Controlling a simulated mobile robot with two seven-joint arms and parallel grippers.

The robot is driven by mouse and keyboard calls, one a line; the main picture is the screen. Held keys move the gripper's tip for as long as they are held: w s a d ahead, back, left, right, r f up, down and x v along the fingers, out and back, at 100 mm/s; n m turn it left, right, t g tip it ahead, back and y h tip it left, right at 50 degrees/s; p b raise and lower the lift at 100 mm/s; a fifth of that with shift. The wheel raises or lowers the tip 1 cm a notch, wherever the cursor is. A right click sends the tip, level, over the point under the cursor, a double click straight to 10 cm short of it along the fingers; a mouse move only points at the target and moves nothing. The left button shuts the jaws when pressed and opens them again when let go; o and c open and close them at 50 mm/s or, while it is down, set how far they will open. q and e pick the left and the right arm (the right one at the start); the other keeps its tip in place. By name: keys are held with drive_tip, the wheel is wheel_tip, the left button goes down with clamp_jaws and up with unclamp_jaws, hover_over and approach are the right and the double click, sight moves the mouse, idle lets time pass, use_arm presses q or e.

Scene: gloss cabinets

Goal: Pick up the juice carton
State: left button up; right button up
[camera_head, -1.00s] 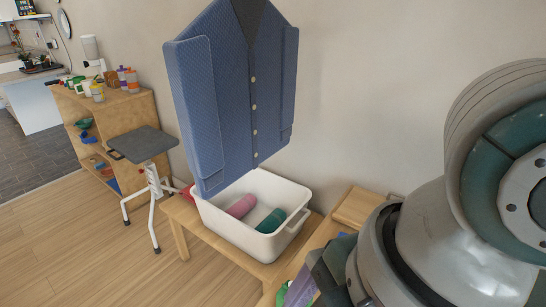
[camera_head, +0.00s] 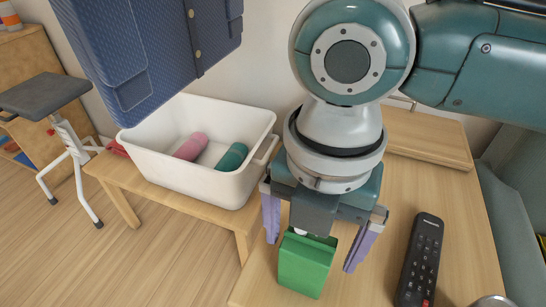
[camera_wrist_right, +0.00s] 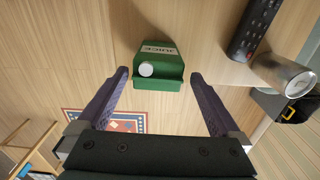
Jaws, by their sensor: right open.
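The green juice carton (camera_head: 306,264) stands on the wooden table, with a white cap on its top. In the right wrist view the carton (camera_wrist_right: 160,68) shows its "JUICE" label and lies ahead, between the lines of the two fingers. My right gripper (camera_head: 318,240) is open above the carton, with one purple finger to each side and a gap on both sides. In the wrist view its fingertips (camera_wrist_right: 160,77) are apart with nothing held. My left gripper is not in view.
A black remote (camera_head: 420,262) lies right of the carton. A metal can (camera_wrist_right: 284,74) stands near it. A white bin (camera_head: 197,178) with a pink and a green roll stands to the left. A wooden board (camera_head: 425,137) lies behind.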

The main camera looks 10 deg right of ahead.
wheel_tip(320, 180, down, 5)
drive_tip(key=shift+w+r+b, duration=0.15)
drive_tip(key=shift+r+b, duration=0.05)
drive_tip(key=shift+b, duration=0.4)
drive_tip(key=shift+c, duration=0.4)
drive_tip(key=shift+c, duration=0.7)
drive_tip(key=c, duration=1)
drive_tip(key=shift+r, duration=0.15)
